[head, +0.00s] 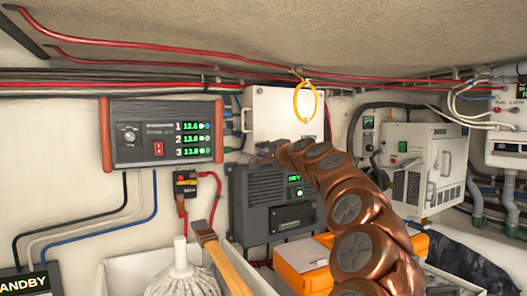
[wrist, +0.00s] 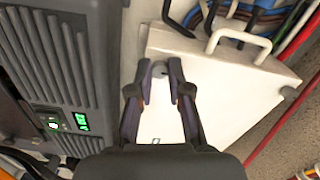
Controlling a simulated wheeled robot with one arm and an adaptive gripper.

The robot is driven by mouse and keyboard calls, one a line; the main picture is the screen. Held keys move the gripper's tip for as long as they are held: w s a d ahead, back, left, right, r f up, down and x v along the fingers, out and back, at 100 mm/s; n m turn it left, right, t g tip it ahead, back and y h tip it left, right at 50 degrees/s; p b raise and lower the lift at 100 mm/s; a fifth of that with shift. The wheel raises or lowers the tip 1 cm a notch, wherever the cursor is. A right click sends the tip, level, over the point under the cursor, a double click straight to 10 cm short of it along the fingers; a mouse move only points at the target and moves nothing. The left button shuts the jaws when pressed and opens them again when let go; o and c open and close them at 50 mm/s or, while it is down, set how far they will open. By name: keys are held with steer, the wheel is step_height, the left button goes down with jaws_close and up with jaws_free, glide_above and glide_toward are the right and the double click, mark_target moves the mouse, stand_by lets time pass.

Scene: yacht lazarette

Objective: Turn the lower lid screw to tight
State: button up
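The white box with its lid (head: 285,112) hangs on the wall above the dark grey charger in the head view. In the wrist view the lid (wrist: 215,95) fills the middle and right. A small grey lid screw (wrist: 159,70) sits at the lid edge nearest the charger, between my fingertips. Another small knob or screw (wrist: 289,92) shows at the far edge. My gripper (wrist: 160,66) has its fingers apart on either side of the near screw; I cannot tell whether they touch it. In the head view my gripper (head: 266,150) is at the box's lower edge, partly hidden by my arm.
The charger (head: 272,200) with green displays is close below the box. A yellow ring (head: 305,101) hangs before the box's right side. Cables and a white loop (wrist: 238,36) crowd one box side. A mop (head: 180,272) and an orange case (head: 300,256) stand below.

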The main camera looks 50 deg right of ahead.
steer(key=o, duration=0.4)
steer(key=shift+o, duration=0.2)
steer(key=shift+s, duration=0.1)
steer(key=v, duration=1.2)
stand_by(0.5)
